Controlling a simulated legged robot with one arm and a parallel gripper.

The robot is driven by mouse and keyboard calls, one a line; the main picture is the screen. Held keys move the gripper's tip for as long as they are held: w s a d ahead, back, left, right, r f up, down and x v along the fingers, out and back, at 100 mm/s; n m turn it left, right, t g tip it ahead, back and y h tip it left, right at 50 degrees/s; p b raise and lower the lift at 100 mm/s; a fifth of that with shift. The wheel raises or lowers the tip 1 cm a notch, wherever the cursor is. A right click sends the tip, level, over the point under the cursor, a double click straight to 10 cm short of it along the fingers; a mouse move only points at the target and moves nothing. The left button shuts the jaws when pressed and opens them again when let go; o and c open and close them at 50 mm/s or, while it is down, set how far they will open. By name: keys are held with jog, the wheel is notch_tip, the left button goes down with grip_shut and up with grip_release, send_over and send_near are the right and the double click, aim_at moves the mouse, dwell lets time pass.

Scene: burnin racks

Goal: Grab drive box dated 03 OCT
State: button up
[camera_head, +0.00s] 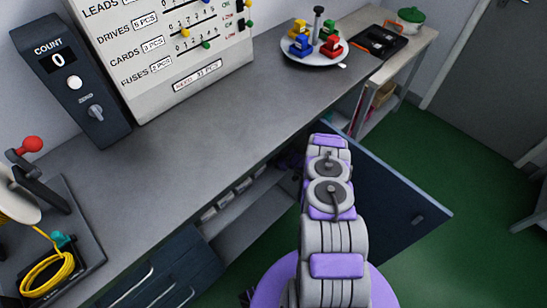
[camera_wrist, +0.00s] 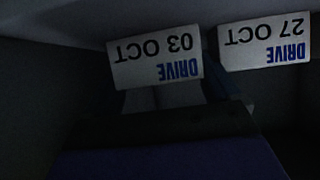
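In the wrist view, which is dark and upside down, the drive box dated 03 OCT (camera_wrist: 155,57) shows its white label with blue DRIVE lettering, near the top centre. My gripper (camera_wrist: 170,112) shows as a dark shape with a purple part low in the wrist view, right in front of the 03 OCT box. In the head view my arm reaches down under the counter, and my gripper is hidden there.
A second drive box dated 27 OCT (camera_wrist: 265,42) stands close to the right in the wrist view. In the head view, an open dark blue door (camera_head: 390,195) is right of my arm, below the grey counter (camera_head: 200,130). Small pale-labelled items (camera_head: 232,193) line the shelf underneath.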

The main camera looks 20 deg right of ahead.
jog(key=c, duration=0.5)
